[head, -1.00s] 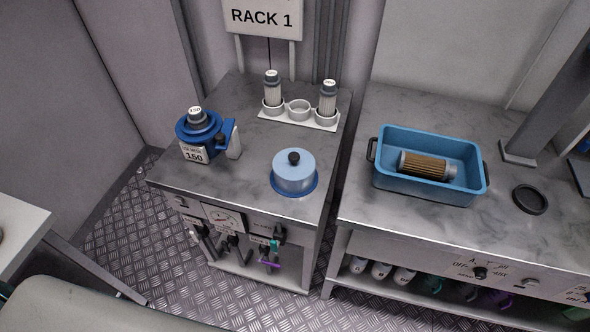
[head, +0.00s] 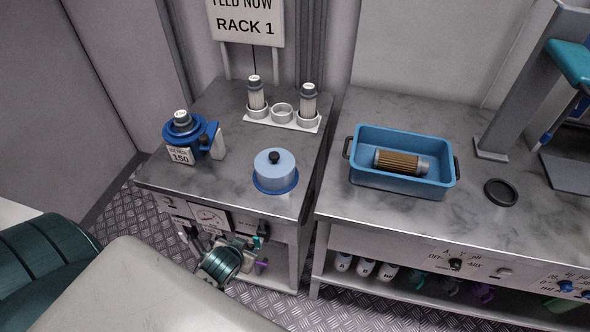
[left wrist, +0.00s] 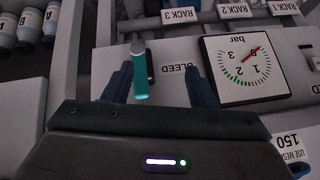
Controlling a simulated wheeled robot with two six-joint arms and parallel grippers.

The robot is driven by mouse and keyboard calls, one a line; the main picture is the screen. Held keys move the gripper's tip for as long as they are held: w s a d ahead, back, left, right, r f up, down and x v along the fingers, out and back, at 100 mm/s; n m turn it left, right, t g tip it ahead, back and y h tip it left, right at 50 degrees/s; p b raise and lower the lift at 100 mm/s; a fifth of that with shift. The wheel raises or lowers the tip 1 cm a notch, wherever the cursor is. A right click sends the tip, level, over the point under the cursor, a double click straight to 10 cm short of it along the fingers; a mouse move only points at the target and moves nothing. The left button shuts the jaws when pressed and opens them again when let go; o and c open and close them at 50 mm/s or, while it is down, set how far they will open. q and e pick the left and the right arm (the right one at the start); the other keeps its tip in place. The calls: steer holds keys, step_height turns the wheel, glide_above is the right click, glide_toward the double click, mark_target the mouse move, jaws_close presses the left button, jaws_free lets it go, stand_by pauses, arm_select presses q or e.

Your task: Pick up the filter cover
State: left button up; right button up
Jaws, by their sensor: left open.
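The filter cover (head: 274,172), a light blue domed lid with a black knob, sits upright on a darker blue base at the front right of the left counter. My left gripper (head: 243,245) is low in front of that counter's front panel, below and left of the cover and apart from it. In the left wrist view my left gripper (left wrist: 160,85) is open, with a teal lever (left wrist: 140,75) showing between its fingers beside the word BLEED. Whether it touches the lever I cannot tell. The cover is not in the left wrist view. My right gripper is not in view.
A blue jug (head: 182,135) marked 150 stands left of the cover. A white holder (head: 283,119) with two filter cartridges stands behind it. A blue tub (head: 400,186) with a brown filter is on the right counter, near a black ring (head: 501,192). A gauge (left wrist: 245,69) is on the panel.

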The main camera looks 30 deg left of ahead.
arm_select(q)
steer(key=w+a+r+t, duration=0.1)
steer(key=w+r+t, duration=0.5)
steer(key=r, duration=0.7)
steer(key=t+h, duration=0.2)
steer(key=t, duration=0.1)
glide_toward(274, 155)
steer(key=w+p, duration=0.1)
steer(key=w, duration=0.1)
steer(key=w+f+p, duration=0.1)
steer(key=w, duration=0.2)
steer(key=shift+a+p, duration=0.25)
steer(key=shift+p, duration=0.15)
steer(key=w+p, duration=0.2)
steer(key=w, duration=0.1)
steer(key=w+p, duration=0.1)
steer(key=shift+w+f, duration=0.15)
steer(key=shift+f, duration=0.15)
steer(key=shift+w+f+p, duration=0.25)
steer(key=shift+w+p, duration=0.1)
steer(key=shift+w, duration=0.1)
steer(key=shift+s, duration=0.1)
steer(key=shift+c, duration=0.9)
jaws_close()
